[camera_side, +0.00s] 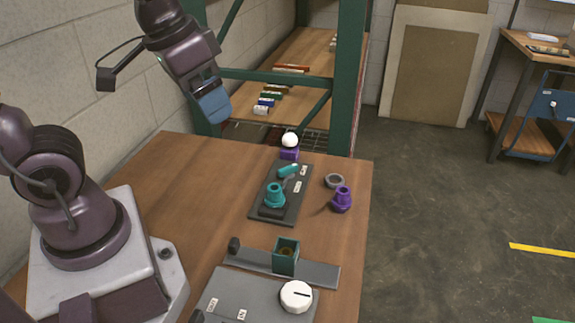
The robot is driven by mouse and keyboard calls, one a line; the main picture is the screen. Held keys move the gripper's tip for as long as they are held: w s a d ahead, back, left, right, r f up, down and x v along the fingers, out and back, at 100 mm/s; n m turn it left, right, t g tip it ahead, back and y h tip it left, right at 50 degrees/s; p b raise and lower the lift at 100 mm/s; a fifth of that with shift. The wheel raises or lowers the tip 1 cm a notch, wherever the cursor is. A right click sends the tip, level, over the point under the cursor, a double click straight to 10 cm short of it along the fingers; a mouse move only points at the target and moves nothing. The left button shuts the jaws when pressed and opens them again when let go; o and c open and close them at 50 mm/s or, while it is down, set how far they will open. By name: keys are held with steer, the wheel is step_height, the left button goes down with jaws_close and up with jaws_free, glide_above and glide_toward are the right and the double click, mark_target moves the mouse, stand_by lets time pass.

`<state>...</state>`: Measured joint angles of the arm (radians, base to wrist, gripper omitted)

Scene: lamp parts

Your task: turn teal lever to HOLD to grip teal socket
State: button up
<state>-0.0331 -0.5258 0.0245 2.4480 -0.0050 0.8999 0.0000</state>
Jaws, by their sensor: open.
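The teal socket (275,196) stands upright on a dark grey plate (262,212) on the table. The teal lever (288,171) is on the same plate, just behind the socket, with its handle slanting up to the right. Small white labels (303,171) sit beside it, too small to read. I cannot tell which label the lever points to. My gripper (213,106) is at the end of my raised arm, up and to the left of the plate, well clear of lever and socket. It is open and I see nothing in it; its fingertips are hard to make out.
A white bulb (290,139) rests in a purple block behind the plate. A purple part (342,200) and a grey ring (335,181) lie to the right. In front are a teal box (286,262) and a white dial (297,296). A green shelf post (347,80) rises behind.

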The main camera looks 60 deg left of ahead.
steer(key=w+a+f+n+g, duration=0.3)
steer(key=w+a+f+n, duration=0.25)
steer(key=w, duration=0.35)
steer(key=n, duration=1.2)
glide_above(288, 171)
steer(key=a, duration=0.1)
step_height(288, 171, down, 12)
steer(key=shift+g, duration=0.3)
steer(key=f, duration=1.2)
steer(key=shift+w+a+f, duration=0.15)
steer(key=shift+w+f, duration=0.1)
steer(key=shift+f, duration=0.1)
steer(key=c, duration=0.9)
